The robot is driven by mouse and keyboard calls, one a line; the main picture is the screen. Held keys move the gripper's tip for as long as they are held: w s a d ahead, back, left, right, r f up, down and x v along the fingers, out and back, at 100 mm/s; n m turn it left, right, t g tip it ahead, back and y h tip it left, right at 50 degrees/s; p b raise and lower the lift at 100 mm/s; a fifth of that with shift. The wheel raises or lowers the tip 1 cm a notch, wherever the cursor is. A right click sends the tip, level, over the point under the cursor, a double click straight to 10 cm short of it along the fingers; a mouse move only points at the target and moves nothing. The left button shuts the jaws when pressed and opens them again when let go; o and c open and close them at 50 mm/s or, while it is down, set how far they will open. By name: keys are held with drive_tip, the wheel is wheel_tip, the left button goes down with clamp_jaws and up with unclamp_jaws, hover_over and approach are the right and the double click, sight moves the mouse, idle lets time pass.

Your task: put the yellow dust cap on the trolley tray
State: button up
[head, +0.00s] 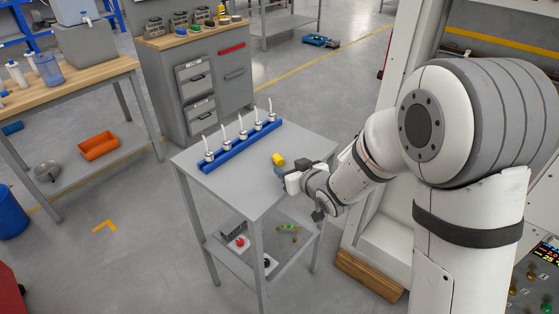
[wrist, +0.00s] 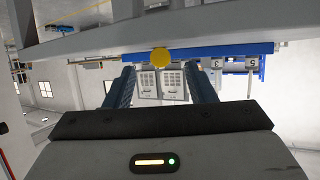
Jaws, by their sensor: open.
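The yellow dust cap (head: 278,160) appears to rest on the grey top tray of the trolley (head: 235,187), right of its middle. In the wrist view the cap (wrist: 160,57) shows as a round yellow face against the tray surface, which appears upside down there. My gripper (head: 281,172) is low over the tray, just on the near side of the cap. Its two blue fingers (wrist: 162,72) are apart, with the cap ahead of the gap between their tips. Nothing shows between the fingers, and they look clear of the cap.
A blue rack (head: 243,146) with several white-topped fittings stands along the tray's far left side. The trolley's lower shelf (head: 262,248) carries small items. A workbench (head: 75,85) and grey cabinet (head: 195,80) stand behind. The tray's front left is bare.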

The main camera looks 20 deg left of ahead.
sight(281, 162)
drive_tip(key=x, duration=0.4)
drive_tip(key=shift+w+a, duration=0.25)
drive_tip(key=shift+a, duration=0.05)
drive_tip(key=shift+c, duration=0.5)
clamp_jaws()
drive_tip(key=shift+r, duration=0.1)
